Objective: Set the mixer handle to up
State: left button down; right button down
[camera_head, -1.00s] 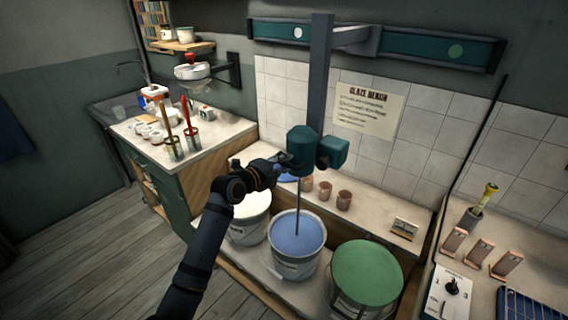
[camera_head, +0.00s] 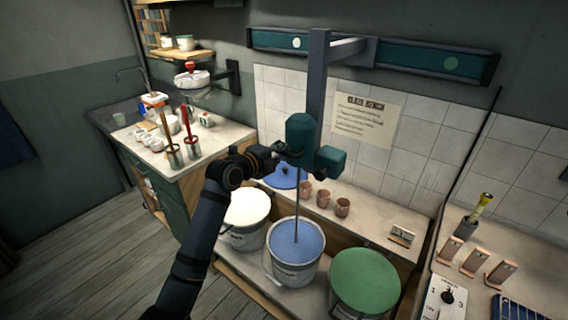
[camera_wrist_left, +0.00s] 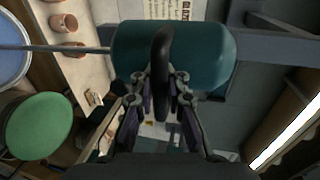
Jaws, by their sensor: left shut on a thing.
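The mixer is a teal motor head (camera_head: 301,134) on a grey upright post (camera_head: 318,75). Its thin rod (camera_head: 297,205) hangs down into a bucket of blue glaze (camera_head: 297,240); the rod's lower end is hidden in the glaze. In the left wrist view the teal head (camera_wrist_left: 205,50) fills the top middle, and the black mixer handle (camera_wrist_left: 162,60) stands out from it. My left gripper (camera_head: 284,152) is at the head's left side. Its fingers (camera_wrist_left: 160,90) are shut on the handle. My right gripper is out of view.
A bucket of white glaze (camera_head: 247,208) and a green-topped bucket (camera_head: 365,282) flank the blue one. Several small clay cups (camera_head: 324,198) stand on the ledge behind. A side counter with brushes in tins (camera_head: 192,148) is at the left. A teal wall rail (camera_head: 420,60) runs above.

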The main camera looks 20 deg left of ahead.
pick_arm(q)
notch_tip(320, 180, up, 11)
jog(key=p, duration=0.4)
jog(key=c, duration=1.6)
grip_release()
jog(key=shift+r, duration=0.1)
jog(key=shift+o, duration=1.2)
jog(key=shift+s+a, duration=0.1)
jog(key=shift+s, duration=0.2)
jog(key=v, duration=1.2)
